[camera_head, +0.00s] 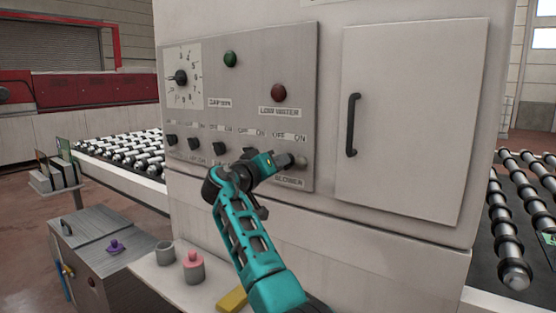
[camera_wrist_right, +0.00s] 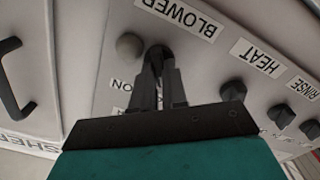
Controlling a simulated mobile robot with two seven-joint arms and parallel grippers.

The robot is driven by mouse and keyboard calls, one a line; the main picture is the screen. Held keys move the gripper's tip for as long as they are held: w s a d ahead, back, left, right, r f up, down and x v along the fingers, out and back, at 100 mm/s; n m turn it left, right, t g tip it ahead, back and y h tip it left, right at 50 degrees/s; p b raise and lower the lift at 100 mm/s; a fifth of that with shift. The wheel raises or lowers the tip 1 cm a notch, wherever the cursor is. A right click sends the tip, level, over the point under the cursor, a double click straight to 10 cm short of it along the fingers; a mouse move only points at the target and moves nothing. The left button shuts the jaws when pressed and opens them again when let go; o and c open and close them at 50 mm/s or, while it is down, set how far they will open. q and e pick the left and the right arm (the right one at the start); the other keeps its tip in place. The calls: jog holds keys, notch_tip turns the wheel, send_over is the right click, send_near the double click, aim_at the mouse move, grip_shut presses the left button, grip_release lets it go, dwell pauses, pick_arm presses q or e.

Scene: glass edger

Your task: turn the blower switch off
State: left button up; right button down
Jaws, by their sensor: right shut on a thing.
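The blower switch (camera_wrist_right: 158,52) is a small black rotary knob beside the BLOWER label (camera_wrist_right: 178,17) in the right wrist view. My right gripper (camera_wrist_right: 157,72) is shut on this knob, one finger on each side, and the fingers hide part of it. The knob's exact pointing direction cannot be told. My left gripper is not in view.
Other black knobs, including the heat knob (camera_wrist_right: 233,91), line the panel. A cabinet door (camera_head: 415,120) with a black handle (camera_head: 352,125) is to the right. Roller conveyors flank the machine.

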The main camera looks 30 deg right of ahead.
dwell(0.5)
jog(key=c, duration=1.2)
grip_release()
jog(key=shift+o, duration=0.2)
jog(key=b+v, duration=0.1)
jog(key=v, duration=1.2)
